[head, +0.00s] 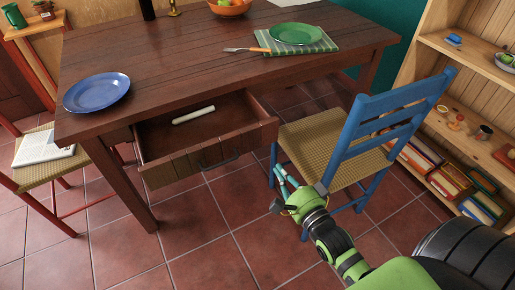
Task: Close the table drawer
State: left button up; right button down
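The wooden table (165,58) has one drawer (203,158) pulled open at its front. My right gripper (280,190) is to the right of the drawer, lower in the picture and in front of the blue chair's seat. It is apart from the drawer front. Its fingers are small in the picture, with a light-blue part showing, and I cannot tell whether they are open. My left gripper is not in view.
A blue chair (384,104) with a woven seat stands right of the drawer. A red chair (62,178) with a paper is at the left. A blue plate (97,92) and a green plate (296,33) are on the table. The tiled floor before the drawer is clear.

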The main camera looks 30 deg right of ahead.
aim_at(253, 134)
jog(key=w, duration=0.6)
jog(key=w+b, duration=0.1)
jog(key=w, duration=0.5)
jog(key=shift+w+a+f, duration=0.1)
jog(key=shift+w+a, duration=0.1)
jog(key=shift+w, duration=0.05)
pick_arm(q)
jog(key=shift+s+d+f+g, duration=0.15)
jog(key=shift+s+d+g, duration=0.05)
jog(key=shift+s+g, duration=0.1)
pick_arm(e)
jog(key=shift+w, duration=0.45)
jog(key=shift+w, duration=0.1)
